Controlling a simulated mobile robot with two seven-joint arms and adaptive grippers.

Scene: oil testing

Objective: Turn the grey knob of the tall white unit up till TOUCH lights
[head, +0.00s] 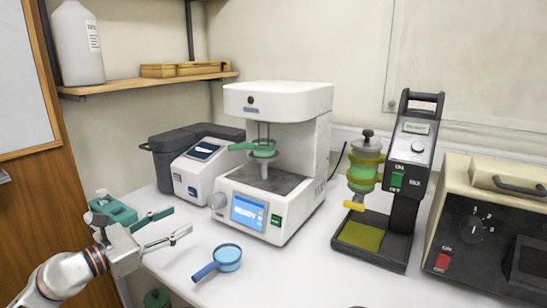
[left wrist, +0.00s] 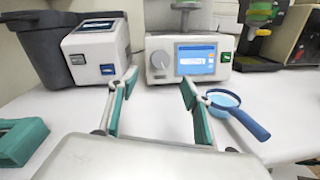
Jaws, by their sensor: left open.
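The tall white unit (head: 300,110) stands at the middle of the bench. Its blue screen (head: 249,211) reads READY. The grey knob (head: 217,200) is on its front, left of the screen; it also shows in the left wrist view (left wrist: 160,60), with a pale mark on its face. My left gripper (head: 181,220) is open and empty, in front and to the left of the unit. In the left wrist view the knob appears between and beyond my open fingertips (left wrist: 159,80), apart from them. My right gripper is not in view.
A blue magnifying glass (head: 220,262) lies on the bench right of my left gripper. A teal item (head: 115,212) lies behind the gripper. A smaller white-grey device (head: 196,170) stands left of the unit. A black stand (head: 405,185) and a beige box (head: 480,225) are at right.

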